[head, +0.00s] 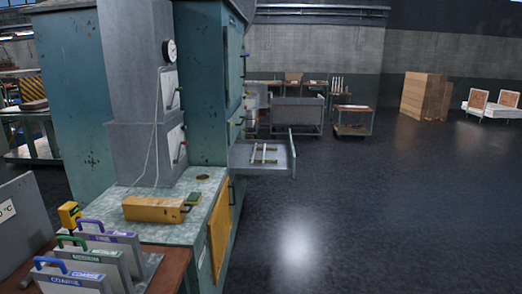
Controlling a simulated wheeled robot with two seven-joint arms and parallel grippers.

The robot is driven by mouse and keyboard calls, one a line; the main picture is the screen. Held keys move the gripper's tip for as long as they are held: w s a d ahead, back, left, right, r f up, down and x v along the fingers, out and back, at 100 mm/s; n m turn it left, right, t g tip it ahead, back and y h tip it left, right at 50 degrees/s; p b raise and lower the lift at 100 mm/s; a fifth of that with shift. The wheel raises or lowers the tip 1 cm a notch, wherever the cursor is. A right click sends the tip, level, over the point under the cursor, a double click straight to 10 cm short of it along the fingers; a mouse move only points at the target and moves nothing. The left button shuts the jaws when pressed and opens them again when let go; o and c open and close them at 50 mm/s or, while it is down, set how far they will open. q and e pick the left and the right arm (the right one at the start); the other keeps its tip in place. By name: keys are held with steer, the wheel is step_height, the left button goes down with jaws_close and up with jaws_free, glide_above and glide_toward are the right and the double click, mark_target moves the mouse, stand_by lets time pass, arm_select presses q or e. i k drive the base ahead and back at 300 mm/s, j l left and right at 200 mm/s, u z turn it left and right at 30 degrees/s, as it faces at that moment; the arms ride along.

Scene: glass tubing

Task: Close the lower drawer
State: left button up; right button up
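A grey drawer (275,170) sticks out to the right from the teal cabinet (208,90) in the middle of the head view. It is open, and a few pale glass tubes or rods lie in it. Above it on the cabinet's side are closed fronts with small handles, partly seen edge-on. I cannot tell for sure from this angle whether this is the lower drawer. Neither my left nor my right gripper is in view.
A workbench (200,188) with a yellow block (153,209) stands in front of the cabinet. An orange-yellow panel (219,230) is on its side. Labelled plates (110,240) stand at the lower left. Carts and boxes (425,95) are far back. The dark floor (390,210) to the right is clear.

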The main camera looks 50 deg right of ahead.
mark_target(279, 158)
steer(key=l+z, duration=0.35)
steer(key=i+l+z, duration=0.2)
steer(key=z, duration=0.2)
steer(key=i+l+z, duration=0.15)
steer(key=i+l, duration=0.25)
steer(key=l, duration=0.3)
steer(key=i+l+z, duration=0.15)
steer(key=i+l, duration=0.25)
steer(key=l, duration=0.25)
steer(key=i+l+z, duration=0.2)
steer(key=i+l, duration=0.9)
steer(key=l, duration=0.15)
steer(key=i+l, duration=0.65)
steer(key=l, duration=0.15)
steer(key=i+j, duration=0.65)
steer(key=i, duration=0.15)
